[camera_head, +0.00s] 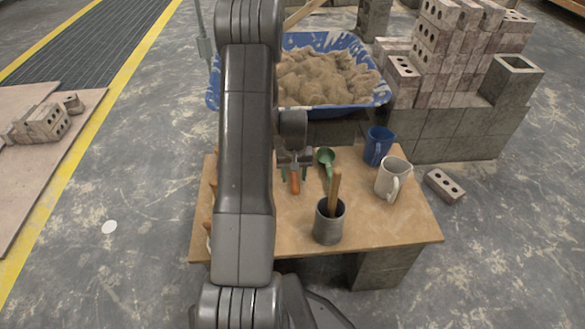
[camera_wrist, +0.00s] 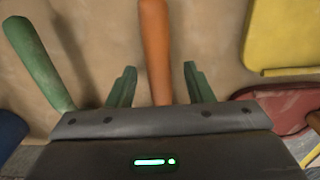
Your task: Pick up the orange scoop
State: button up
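An orange scoop shows as an orange handle (camera_head: 295,186) on the wooden table (camera_head: 410,225), just below my gripper (camera_head: 294,170) in the head view. In the wrist view the orange handle (camera_wrist: 155,40) runs down between the two green fingers of my gripper (camera_wrist: 159,74). The fingers are apart, with a gap on each side of the handle. The scoop's head is hidden from both views. A green scoop (camera_head: 326,158) lies to the right of my gripper; a green handle (camera_wrist: 38,62) shows at left in the wrist view.
A blue mug (camera_head: 378,146), a pale mug (camera_head: 392,177) and a dark cup (camera_head: 329,226) holding a wooden stick stand on the table's right part. A blue tub (camera_head: 218,88) of sand is behind. Yellow (camera_wrist: 285,35) and red (camera_wrist: 270,108) things lie at right in the wrist view.

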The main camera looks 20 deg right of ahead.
grip_shut()
